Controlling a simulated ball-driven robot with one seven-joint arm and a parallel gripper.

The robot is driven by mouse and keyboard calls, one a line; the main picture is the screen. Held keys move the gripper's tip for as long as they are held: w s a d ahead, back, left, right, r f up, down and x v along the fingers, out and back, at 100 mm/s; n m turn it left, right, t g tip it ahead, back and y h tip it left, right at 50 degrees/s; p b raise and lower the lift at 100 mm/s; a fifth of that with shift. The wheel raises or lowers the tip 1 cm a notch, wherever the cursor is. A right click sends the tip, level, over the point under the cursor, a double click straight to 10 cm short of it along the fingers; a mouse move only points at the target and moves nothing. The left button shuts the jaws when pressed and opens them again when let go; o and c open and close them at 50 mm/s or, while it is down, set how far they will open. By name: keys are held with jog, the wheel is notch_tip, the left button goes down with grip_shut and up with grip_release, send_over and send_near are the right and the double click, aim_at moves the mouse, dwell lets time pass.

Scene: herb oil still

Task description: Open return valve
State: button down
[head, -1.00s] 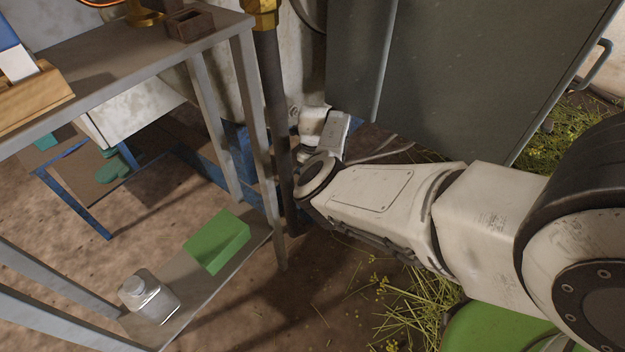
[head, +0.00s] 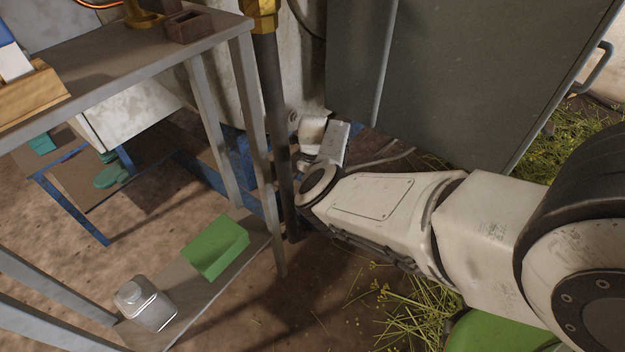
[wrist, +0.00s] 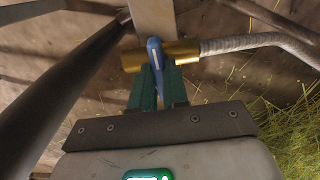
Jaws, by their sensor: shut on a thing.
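In the wrist view, a brass valve (wrist: 184,51) with a blue lever handle (wrist: 154,46) lies just beyond my gripper. A grey braided hose (wrist: 245,42) leaves the brass body to the right. My gripper (wrist: 161,75) has its two teal fingers closed on the blue lever, one on each side. The lever points toward my palm, across the line of the brass body. In the head view, my arm reaches down behind the dark upright pipe, and the fingers and valve are hidden there.
A dark upright pipe (head: 274,110) stands close beside my wrist. A metal shelf (head: 120,62) is to the left, with a green box (head: 216,249) and a clear bottle (head: 146,303) on its lower board. A grey cabinet (head: 450,80) stands behind my arm.

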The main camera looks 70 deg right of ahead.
jog(key=shift+r+m+p, duration=0.1)
jog(key=shift+m+p, duration=0.2)
jog(key=m+p, duration=0.1)
jog(key=m, duration=0.1)
jog(key=shift+r+m+p, duration=0.1)
jog(key=shift+m+p, duration=0.2)
jog(key=shift+p, duration=0.1)
jog(key=m+p, duration=0.1)
jog(key=m, duration=0.4)
jog(key=shift+m+p, duration=0.3)
jog(key=shift+p, duration=0.05)
jog(key=m, duration=0.5)
jog(key=shift+f, duration=0.2)
jog(key=shift+m, duration=2.3)
jog(key=c, duration=1.1)
grip_release()
